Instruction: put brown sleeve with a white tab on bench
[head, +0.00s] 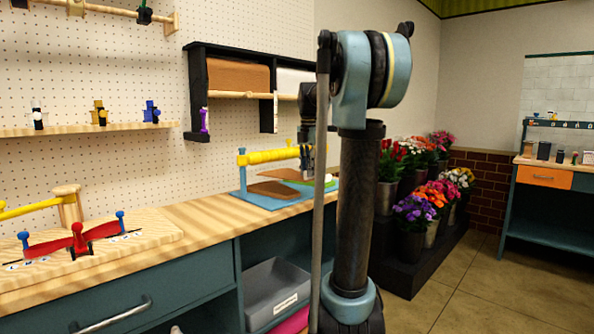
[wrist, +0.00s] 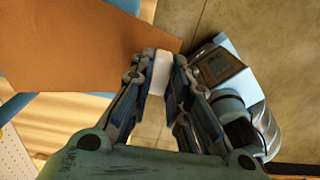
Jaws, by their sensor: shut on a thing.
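The brown sleeve (wrist: 80,45) is a flat brown sheet with a white tab (wrist: 161,72) at its edge in the wrist view. My gripper (wrist: 170,76) is shut on the white tab. In the head view my gripper (head: 307,166) is over the far end of the wooden bench (head: 205,222), above a blue mat (head: 244,199). A brown sheet (head: 283,174) reaches the gripper there, and my arm hides part of this area. Another brown sheet (head: 272,190) lies lower, on the mat.
A yellow roller (head: 268,156) on blue posts stands at the mat. A board with red ribbon (head: 60,243) is at the near left. A grey bin (head: 277,290) sits under the bench. Flower buckets (head: 411,240) stand beyond my arm. The middle bench top is clear.

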